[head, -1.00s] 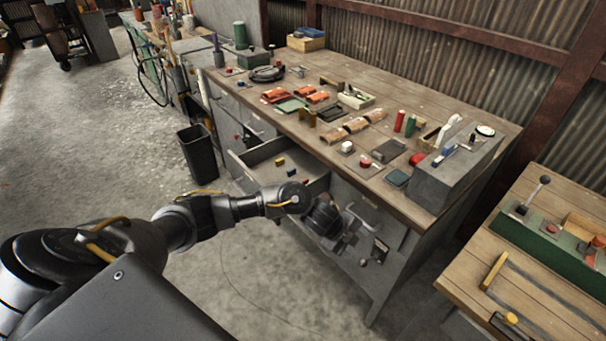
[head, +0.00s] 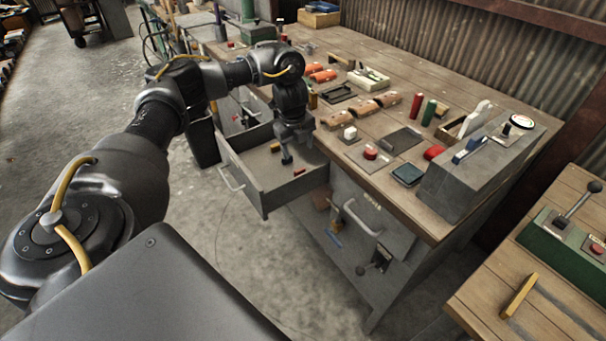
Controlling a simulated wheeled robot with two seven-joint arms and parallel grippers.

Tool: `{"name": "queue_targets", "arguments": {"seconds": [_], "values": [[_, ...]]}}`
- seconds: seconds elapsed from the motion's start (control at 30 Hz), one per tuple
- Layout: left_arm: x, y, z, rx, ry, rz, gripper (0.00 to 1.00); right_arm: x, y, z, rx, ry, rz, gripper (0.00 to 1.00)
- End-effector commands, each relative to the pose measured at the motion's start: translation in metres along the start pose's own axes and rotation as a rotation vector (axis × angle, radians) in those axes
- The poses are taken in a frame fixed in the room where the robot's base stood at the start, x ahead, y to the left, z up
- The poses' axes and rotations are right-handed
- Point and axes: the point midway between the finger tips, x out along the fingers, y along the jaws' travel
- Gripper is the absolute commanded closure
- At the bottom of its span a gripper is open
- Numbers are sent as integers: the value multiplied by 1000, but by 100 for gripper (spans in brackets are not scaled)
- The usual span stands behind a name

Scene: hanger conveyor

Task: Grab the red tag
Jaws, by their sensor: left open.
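A small red piece, which looks like the red tag (head: 299,171), lies in the open drawer (head: 262,192) of the workbench. My left gripper (head: 293,146) points down over the drawer, a little behind and above the red piece. Its jaws are open, and it appears to hold nothing. My arm hides part of the drawer's back. My right gripper is out of view.
The workbench top (head: 432,206) is crowded with orange and brown rolls, a red button (head: 371,152), red and green cylinders and a grey block (head: 478,180). Beside the drawer is a handled panel (head: 370,225). A second bench (head: 560,300) stands at right. The floor left of the drawer is clear.

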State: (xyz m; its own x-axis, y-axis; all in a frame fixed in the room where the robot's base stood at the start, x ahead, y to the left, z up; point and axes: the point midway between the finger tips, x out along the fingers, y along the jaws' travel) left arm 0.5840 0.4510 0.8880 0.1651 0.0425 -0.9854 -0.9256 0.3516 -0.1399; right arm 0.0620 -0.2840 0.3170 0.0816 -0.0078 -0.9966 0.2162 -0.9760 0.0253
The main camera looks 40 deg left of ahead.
Motion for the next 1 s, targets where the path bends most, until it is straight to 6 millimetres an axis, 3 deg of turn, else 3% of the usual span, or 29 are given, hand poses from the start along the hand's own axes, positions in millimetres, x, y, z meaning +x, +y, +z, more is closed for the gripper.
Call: {"name": "queue_targets", "arguments": {"seconds": [0.3, 0.6, 1.0], "values": [[45, 3, 1, -4, 1, 3, 36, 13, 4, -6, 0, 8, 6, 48], [56, 0, 0, 0, 1, 1, 36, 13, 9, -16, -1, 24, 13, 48], [105, 0, -1, 0, 0, 2, 36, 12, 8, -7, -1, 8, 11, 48]]}}
